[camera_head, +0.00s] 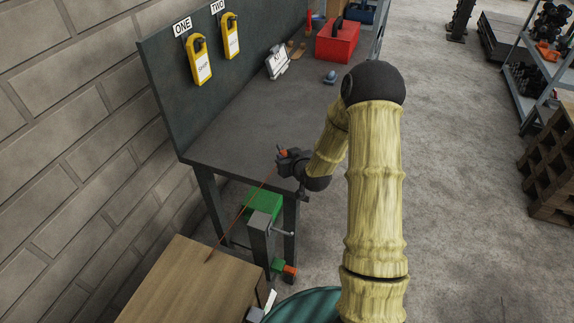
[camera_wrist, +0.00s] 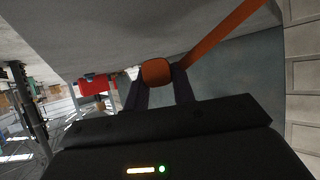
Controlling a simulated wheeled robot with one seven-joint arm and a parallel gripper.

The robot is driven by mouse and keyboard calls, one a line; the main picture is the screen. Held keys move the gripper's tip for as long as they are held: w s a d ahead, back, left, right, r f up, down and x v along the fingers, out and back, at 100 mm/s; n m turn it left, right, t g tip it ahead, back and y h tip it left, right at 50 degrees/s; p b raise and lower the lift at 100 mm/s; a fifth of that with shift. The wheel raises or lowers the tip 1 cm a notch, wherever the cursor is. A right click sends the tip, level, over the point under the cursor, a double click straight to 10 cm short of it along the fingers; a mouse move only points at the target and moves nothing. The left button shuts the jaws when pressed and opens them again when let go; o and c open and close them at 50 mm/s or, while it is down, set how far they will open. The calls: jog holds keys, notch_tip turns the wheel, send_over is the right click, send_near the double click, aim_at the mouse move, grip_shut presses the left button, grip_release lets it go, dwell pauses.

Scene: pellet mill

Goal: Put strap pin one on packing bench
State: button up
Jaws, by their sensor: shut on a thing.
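My gripper (camera_head: 284,157) is at the near right corner of the dark grey bench, which I take for the packing bench (camera_head: 235,150). It is shut on a small orange piece, which I take for strap pin one (camera_wrist: 156,71); its orange tip also shows in the head view (camera_head: 283,153). The wrist view shows the piece between the two dark fingertips (camera_wrist: 160,80). A thin orange strap (camera_head: 240,213) runs from the gripper down to the wooden top at the front. I cannot tell whether the pin touches the bench.
Yellow tags hang on the backboard under signs ONE (camera_head: 183,27) and TWO (camera_head: 218,8). A KIT card (camera_head: 277,61), a small blue-grey item (camera_head: 330,77) and a red box (camera_head: 337,42) stand farther back. A wooden top (camera_head: 185,285) is in front. The bench's middle is clear.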

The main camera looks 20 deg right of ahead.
notch_tip(320, 180, down, 3)
jog(key=shift+w+a+f+p, duration=0.1)
jog(key=shift+w+p, duration=0.05)
jog(key=shift+p, duration=0.15)
jog(key=shift+f, duration=0.35)
jog(key=shift+d, duration=0.3)
jog(key=shift+a, duration=0.1)
jog(key=shift+a+f, duration=0.1)
jog(key=shift+a, duration=0.1)
jog(key=o, duration=1)
jog(key=shift+s, duration=0.2)
jog(key=shift+d, duration=0.1)
